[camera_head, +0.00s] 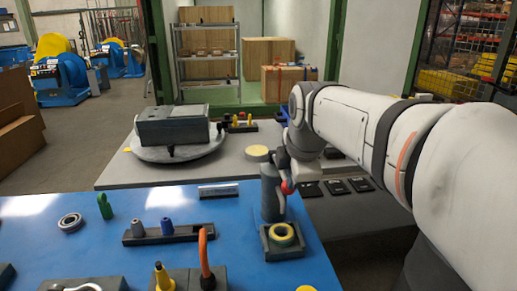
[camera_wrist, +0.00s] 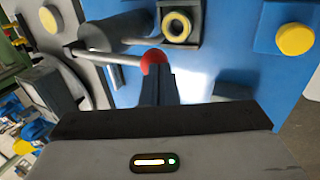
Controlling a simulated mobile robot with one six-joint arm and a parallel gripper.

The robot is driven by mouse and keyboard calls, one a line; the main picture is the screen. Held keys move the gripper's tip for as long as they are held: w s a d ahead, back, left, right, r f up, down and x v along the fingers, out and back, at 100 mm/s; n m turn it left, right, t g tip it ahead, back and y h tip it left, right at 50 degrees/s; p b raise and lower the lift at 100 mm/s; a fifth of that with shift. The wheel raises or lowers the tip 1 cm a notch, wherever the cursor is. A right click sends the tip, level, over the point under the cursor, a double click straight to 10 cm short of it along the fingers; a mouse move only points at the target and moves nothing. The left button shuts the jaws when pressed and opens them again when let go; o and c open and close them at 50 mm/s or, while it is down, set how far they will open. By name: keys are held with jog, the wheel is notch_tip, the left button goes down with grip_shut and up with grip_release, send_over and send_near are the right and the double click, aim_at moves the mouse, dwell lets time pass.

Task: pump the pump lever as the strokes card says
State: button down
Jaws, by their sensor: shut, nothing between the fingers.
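In the wrist view the lever (camera_wrist: 115,60) is a grey rod running across to the red knob (camera_wrist: 153,57). My gripper (camera_wrist: 158,82) is shut and empty, its fingertips right at the knob; I cannot tell if they touch it.
A dark block with a yellow ring (camera_head: 283,235) sits in front of the pump. A grey table with a round turntable (camera_head: 175,153) stands behind.

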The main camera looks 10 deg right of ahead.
jog(key=p+v, duration=0.1)
jog(key=v, duration=1.2)
jog(key=shift+w+r+p, duration=0.2)
jog(key=shift+r+p, duration=0.1)
jog(key=shift+r, duration=0.1)
